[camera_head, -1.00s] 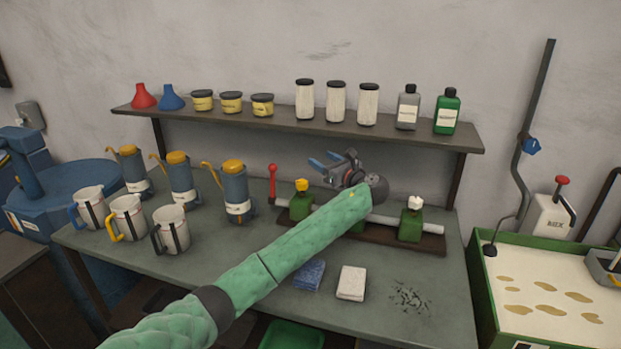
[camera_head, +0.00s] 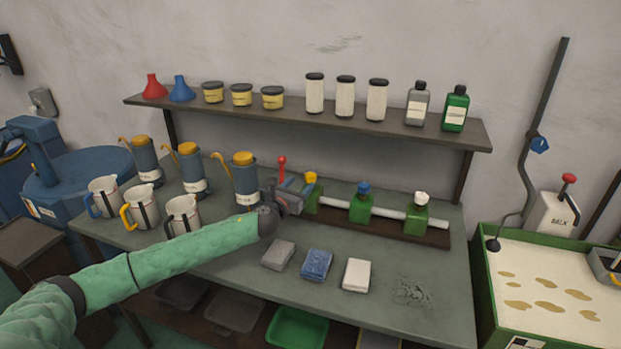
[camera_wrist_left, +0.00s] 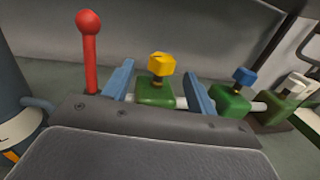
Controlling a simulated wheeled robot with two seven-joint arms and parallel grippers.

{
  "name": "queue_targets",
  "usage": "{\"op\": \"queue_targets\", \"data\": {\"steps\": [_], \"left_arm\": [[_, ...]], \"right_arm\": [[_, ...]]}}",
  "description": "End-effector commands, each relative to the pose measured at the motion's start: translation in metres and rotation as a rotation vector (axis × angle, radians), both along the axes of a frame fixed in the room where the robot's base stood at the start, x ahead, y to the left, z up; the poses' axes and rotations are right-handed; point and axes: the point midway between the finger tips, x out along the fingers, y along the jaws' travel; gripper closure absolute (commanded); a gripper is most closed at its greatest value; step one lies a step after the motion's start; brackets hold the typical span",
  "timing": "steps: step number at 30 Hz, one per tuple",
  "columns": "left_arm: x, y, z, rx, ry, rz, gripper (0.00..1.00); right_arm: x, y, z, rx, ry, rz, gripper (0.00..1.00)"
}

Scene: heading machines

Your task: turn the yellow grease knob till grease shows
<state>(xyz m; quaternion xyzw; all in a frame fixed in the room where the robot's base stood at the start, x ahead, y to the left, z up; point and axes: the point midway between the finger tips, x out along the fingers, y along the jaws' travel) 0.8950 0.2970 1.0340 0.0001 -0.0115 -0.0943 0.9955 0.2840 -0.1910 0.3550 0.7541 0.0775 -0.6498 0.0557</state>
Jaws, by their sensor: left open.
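The yellow grease knob (camera_head: 311,178) sits on a green block on the pipe rack at the back of the bench. In the left wrist view the yellow knob (camera_wrist_left: 161,64) stands on its green block (camera_wrist_left: 155,92), between my two blue fingers and a little beyond them. My left gripper (camera_head: 294,188) is open and empty, just left of the knob; its fingers also show in the left wrist view (camera_wrist_left: 159,85). No grease is visible at the knob. My right gripper is not in view.
A red-topped lever (camera_head: 282,168) stands close left of the gripper. A blue knob (camera_head: 364,187) and a white knob (camera_head: 422,198) sit further right on the pipe. Oil cans (camera_head: 244,178) and jugs (camera_head: 183,215) crowd the left. Several pads (camera_head: 317,264) lie in front.

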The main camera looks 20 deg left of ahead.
Motion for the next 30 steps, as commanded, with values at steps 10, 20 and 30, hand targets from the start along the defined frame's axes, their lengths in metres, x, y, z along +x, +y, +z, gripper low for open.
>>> {"op": "queue_targets", "data": {"steps": [10, 20, 30], "left_arm": [[0.0, -0.001, -0.006, 0.001, 0.022, -0.058, 0.43], [0.044, -0.011, -0.006, 0.002, 0.023, -0.056, 0.43], [0.064, -0.016, -0.007, 0.002, 0.023, -0.057, 0.43]], "right_arm": [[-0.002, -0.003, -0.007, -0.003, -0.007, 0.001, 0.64], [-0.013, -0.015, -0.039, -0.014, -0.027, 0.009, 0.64], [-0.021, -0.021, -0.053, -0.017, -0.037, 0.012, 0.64]]}}
